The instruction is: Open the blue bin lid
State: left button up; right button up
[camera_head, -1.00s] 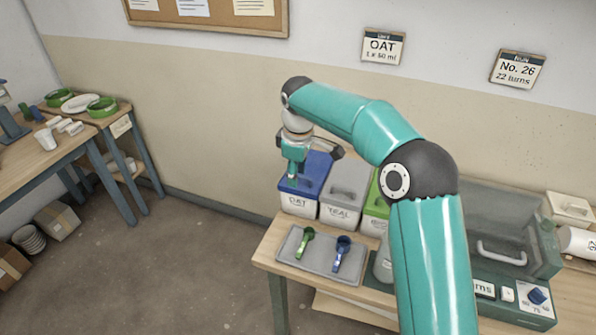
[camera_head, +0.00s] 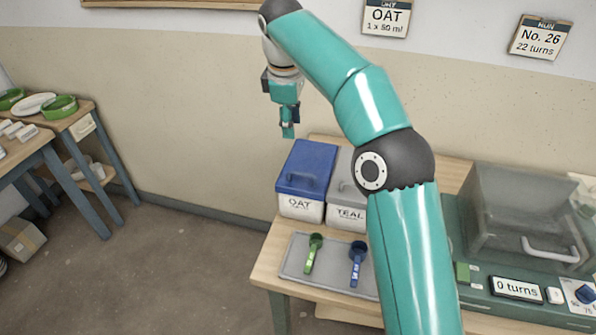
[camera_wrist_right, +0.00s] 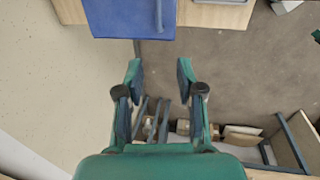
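The blue bin lid (camera_head: 310,163) lies closed on the white bin labelled OAT (camera_head: 300,206), at the left end of the bin row. It has a raised handle on top. My right gripper (camera_head: 288,130) hangs above and behind the lid, apart from it. In the right wrist view the two fingers (camera_wrist_right: 160,75) are spread with nothing between them. The blue lid (camera_wrist_right: 125,18) with its handle shows there beyond the fingertips, at the top edge. My left gripper is in no view.
A grey-lidded TEAL bin (camera_head: 346,217) stands beside the blue-lidded one, partly behind my arm. A grey tray (camera_head: 290,268) with a green scoop (camera_head: 312,255) and a blue scoop (camera_head: 356,262) lies in front. A green machine (camera_head: 520,230) stands at right.

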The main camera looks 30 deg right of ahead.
jog(key=b, duration=0.3)
send_near(299, 174)
jog(key=f, duration=0.2)
jog(key=d+f, duration=0.1)
jog(key=f, duration=0.2)
jog(key=w+f, duration=0.1)
jog(key=f, duration=0.2)
jog(key=shift+w+d, duration=0.1)
jog(key=shift+d, duration=0.1)
jog(key=shift+r, duration=0.1)
grip_shut()
